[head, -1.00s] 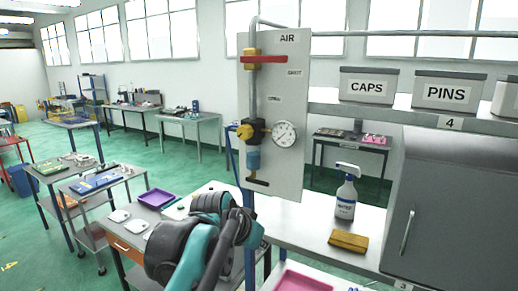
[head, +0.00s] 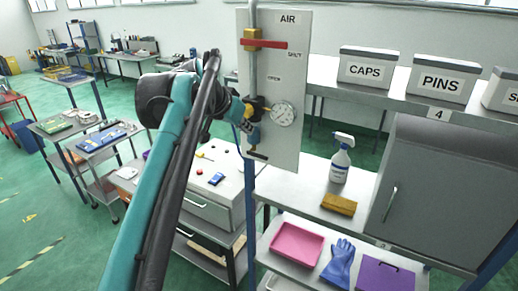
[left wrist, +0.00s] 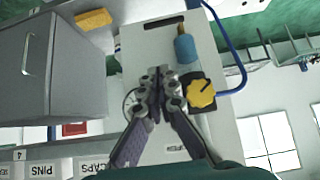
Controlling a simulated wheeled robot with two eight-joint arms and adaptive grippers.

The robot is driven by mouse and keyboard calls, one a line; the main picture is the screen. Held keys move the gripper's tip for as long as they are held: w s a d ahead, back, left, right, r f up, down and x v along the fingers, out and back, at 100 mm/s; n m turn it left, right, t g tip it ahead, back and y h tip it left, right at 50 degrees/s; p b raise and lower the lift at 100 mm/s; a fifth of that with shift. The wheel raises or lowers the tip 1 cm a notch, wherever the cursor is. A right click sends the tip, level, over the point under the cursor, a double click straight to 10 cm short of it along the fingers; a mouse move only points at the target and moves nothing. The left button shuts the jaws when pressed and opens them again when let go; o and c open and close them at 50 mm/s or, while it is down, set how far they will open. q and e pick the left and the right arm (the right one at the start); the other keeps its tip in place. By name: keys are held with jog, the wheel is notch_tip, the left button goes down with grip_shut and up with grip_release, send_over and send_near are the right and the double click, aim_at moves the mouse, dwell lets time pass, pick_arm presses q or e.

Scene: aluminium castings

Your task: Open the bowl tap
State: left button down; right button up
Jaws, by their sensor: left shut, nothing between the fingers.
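The air panel (head: 285,75) stands upright and carries a blue filter bowl (head: 252,138). A small dark handle with a brownish stem, apparently the bowl tap (head: 258,155), sits just below the bowl. In the left wrist view the picture is upside down: the bowl (left wrist: 185,48) and the dark tap handle (left wrist: 165,22) show near the top. My left gripper (left wrist: 156,76) is shut and empty in front of the panel, beside the yellow knob (left wrist: 201,93) and apart from the tap handle. It covers most of the gauge there. My right gripper is not in view.
The panel also has a red lever (head: 264,44) and a round gauge (head: 284,114). A blue hose (left wrist: 240,70) loops beside the bowl. To the right are a spray bottle (head: 341,160), a yellow sponge (head: 339,204), a grey cabinet (head: 440,190) and a pink tray (head: 297,244).

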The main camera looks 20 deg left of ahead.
pick_arm(q)
jog(key=shift+w+f, duration=0.1)
jog(key=p, duration=0.2)
send_over(257, 156)
jog(key=s+d, duration=0.1)
jog(key=s, duration=0.1)
notch_tip(257, 156, down, 6)
jog(key=f, duration=0.5)
jog(key=shift+w+d, duration=0.2)
jog(key=shift+w, duration=0.1)
